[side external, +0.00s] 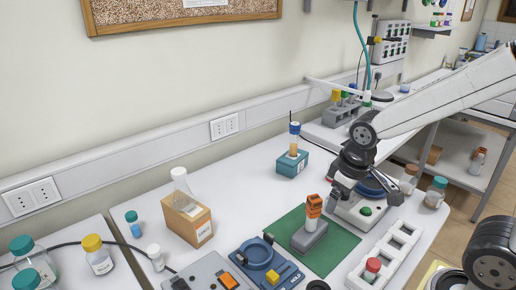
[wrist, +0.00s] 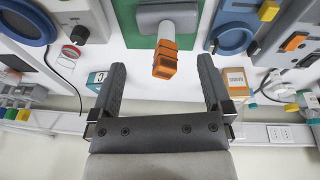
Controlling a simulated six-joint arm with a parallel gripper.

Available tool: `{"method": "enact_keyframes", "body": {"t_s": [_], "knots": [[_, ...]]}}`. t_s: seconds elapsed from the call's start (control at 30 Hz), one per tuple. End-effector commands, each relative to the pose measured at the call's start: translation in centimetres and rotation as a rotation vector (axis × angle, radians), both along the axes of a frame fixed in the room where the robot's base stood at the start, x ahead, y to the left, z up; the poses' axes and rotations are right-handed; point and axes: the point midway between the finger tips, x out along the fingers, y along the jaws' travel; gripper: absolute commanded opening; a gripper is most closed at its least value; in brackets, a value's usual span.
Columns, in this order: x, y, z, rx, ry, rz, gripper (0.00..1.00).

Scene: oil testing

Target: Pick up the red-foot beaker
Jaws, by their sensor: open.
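My gripper (wrist: 162,68) is open and empty, with its two dark fingers spread apart. It also shows in the side view (side external: 341,192), above the table at the right of the green mat. A small clear vessel with a red ring, which looks like the red-foot beaker (wrist: 71,53), stands on the white table in the wrist view. It is left of the left finger, outside the jaws. In the side view it is mostly hidden behind my gripper, so I cannot make out its shape there.
An orange-topped tool (side external: 314,207) stands in a grey holder on the green mat (side external: 335,245), close to my gripper. A teal block (side external: 287,166) holds a blue-capped tube.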

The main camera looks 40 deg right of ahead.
Motion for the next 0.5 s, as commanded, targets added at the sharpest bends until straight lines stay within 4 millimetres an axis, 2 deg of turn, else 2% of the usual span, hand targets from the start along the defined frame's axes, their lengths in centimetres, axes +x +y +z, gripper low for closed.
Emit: {"method": "enact_keyframes", "body": {"t_s": [0.27, 0.5], "knots": [[0.7, -2.4, -0.4, -0.131, 0.053, 0.137, 1.0], [2.1, -6.2, -0.8, -0.331, 0.15, 0.357, 1.0]]}}
